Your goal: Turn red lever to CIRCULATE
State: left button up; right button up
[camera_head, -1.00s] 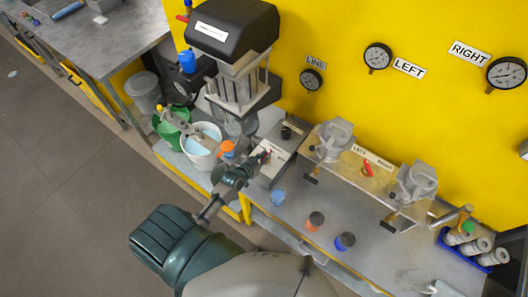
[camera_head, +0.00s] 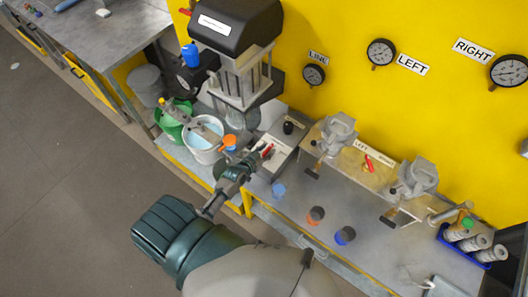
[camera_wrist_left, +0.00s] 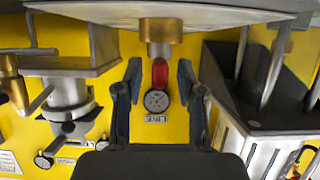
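A red lever (camera_head: 267,152) stands on a small grey box (camera_head: 285,140) below the agitator. In the left wrist view the red lever (camera_wrist_left: 160,72) hangs from a brass fitting, between my two fingers. My left gripper (camera_head: 257,154) is beside the lever in the head view. In the wrist view the left gripper (camera_wrist_left: 160,82) is open, with a gap on each side of the lever; no contact shows. The lettering on the box is too small to read, so CIRCULATE cannot be made out. My right gripper is not in view.
Another red lever (camera_head: 367,163) is on the LEFT/RIGHT panel between two metal valves. A white bucket (camera_head: 203,140) and a green bucket (camera_head: 170,122) stand left of the gripper. The LINE gauge (camera_head: 314,75) is on the yellow wall. Small coloured-capped jars stand on the bench.

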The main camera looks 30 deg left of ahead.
pick_arm(q)
jog(key=v, duration=1.1)
jog(key=shift+s, duration=0.4)
jog(key=shift+r, duration=0.1)
